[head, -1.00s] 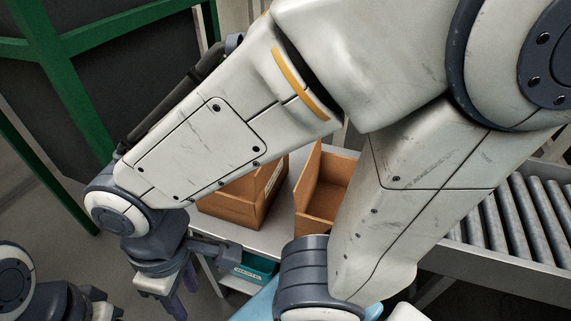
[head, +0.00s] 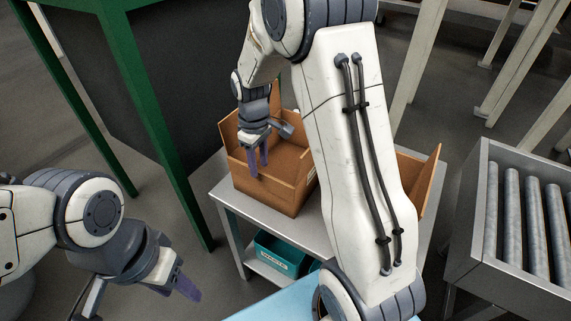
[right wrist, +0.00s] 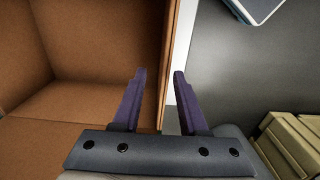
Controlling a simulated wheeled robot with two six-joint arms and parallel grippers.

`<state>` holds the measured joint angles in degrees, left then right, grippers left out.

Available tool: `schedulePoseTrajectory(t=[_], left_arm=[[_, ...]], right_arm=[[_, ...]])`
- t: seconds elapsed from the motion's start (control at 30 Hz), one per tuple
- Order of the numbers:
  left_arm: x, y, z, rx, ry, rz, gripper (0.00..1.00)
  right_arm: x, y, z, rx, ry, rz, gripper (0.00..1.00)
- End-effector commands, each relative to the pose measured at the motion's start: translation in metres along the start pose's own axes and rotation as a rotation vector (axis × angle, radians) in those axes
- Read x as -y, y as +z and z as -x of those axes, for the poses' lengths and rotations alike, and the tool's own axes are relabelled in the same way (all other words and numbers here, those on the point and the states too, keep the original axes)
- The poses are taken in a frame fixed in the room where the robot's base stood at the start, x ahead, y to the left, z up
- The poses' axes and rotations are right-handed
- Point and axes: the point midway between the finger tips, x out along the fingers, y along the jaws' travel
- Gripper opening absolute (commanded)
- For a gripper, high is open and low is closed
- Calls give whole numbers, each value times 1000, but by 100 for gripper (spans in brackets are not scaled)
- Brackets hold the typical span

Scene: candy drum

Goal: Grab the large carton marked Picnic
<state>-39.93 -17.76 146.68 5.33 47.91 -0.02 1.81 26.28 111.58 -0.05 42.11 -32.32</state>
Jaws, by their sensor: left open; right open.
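An open brown carton (head: 272,195) stands on the left part of a grey table in the head view. A second brown carton (head: 427,183) is to its right, mostly hidden behind my right arm. I cannot read Picnic on either. My right gripper (head: 257,168) is open, fingers pointing down at the left carton's near left wall. In the right wrist view, the carton's wall (right wrist: 169,50) runs between the spread fingers (right wrist: 160,75), with its inside to the left; contact cannot be told. My left gripper (head: 187,286) is open and empty at the lower left, away from the cartons.
The grey table (head: 232,200) has a lower shelf with a teal labelled bin (head: 278,256). A green frame (head: 150,110) stands left of it. A roller conveyor (head: 520,220) is at the right. The right wrist view also shows yellowish boxes (right wrist: 292,143) at lower right.

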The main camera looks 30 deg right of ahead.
Motion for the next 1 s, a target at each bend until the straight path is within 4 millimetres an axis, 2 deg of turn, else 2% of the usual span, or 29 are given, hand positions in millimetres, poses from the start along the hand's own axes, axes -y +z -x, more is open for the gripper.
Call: schedulePoseTrajectory(t=[0.1,0.37,0.6,0.7,0.93,0.97,1.0], left_arm=[[0,0,-1,0,0,0,50],[0,0,-1,0,0,0,50],[0,0,-1,0,0,0,50],[0,0,-1,0,0,0,50],[0,0,-1,0,0,0,50],[0,0,-1,0,0,0,50],[0,0,-1,0,0,0,50]], right_arm=[[1,1,-19,3,-2,0,42],[3,2,-41,3,-2,-1,42],[5,5,-76,3,-2,-1,42],[5,4,-83,1,-1,-1,42],[5,4,-83,0,0,-1,42],[5,4,-83,0,0,-1,35],[5,4,-83,0,0,-1,20]])
